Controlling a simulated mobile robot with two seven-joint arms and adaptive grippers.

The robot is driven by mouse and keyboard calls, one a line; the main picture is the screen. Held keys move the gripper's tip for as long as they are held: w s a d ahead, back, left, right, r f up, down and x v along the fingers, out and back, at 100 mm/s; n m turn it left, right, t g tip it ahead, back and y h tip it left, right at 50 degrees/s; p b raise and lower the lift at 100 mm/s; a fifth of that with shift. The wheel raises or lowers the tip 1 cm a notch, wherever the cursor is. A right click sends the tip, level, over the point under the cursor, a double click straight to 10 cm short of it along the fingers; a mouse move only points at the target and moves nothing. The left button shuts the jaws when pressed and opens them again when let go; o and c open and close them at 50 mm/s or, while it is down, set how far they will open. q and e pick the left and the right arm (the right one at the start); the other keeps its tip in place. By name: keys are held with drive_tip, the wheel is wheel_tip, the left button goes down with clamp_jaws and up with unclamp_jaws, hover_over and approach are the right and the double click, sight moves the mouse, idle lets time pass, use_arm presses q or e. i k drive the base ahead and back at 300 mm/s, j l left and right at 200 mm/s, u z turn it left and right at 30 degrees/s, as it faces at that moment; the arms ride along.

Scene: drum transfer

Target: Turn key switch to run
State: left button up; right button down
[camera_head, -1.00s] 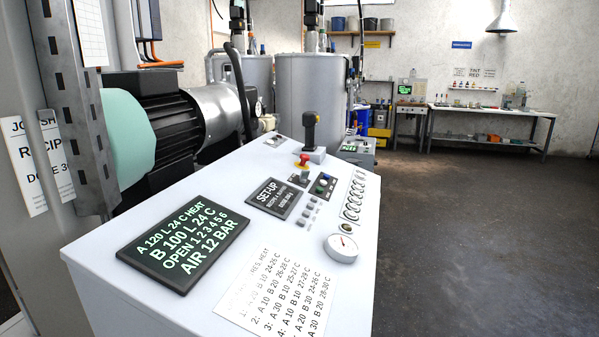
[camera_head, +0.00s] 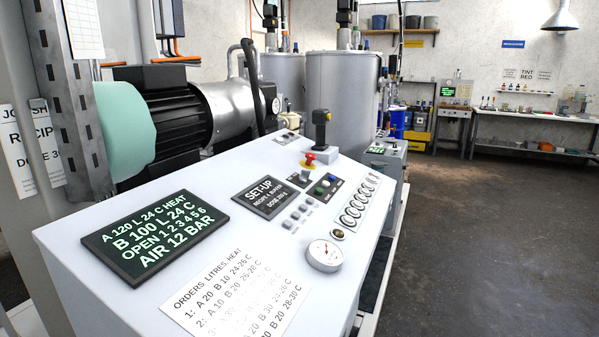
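The white control console (camera_head: 190,270) fills the lower part of the head view. A small round brass-coloured fitting (camera_head: 338,234) sits by the near end of a row of round rings (camera_head: 355,206). It may be the key switch, but it is too small to tell. Neither gripper is in view.
A black lever (camera_head: 322,130) stands upright at the panel's back, and a round gauge (camera_head: 324,255) sits near its right edge. A larger display (camera_head: 155,236) and a printed orders sheet (camera_head: 230,295) lie nearer. Open floor (camera_head: 480,230) is to the right.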

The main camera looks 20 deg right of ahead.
sight(304, 173)
drive_tip(key=k+l+u, duration=0.1)
drive_tip(key=l+u, duration=0.25)
drive_tip(key=l, duration=0.45)
drive_tip(key=l+u, duration=0.25)
drive_tip(key=l, duration=0.75)
drive_tip(key=l+u, duration=0.2)
drive_tip(key=l, duration=0.75)
drive_tip(key=l+u, duration=0.2)
drive_tip(key=l, duration=0.8)
drive_tip(key=l+u, duration=0.2)
drive_tip(key=l, duration=0.75)
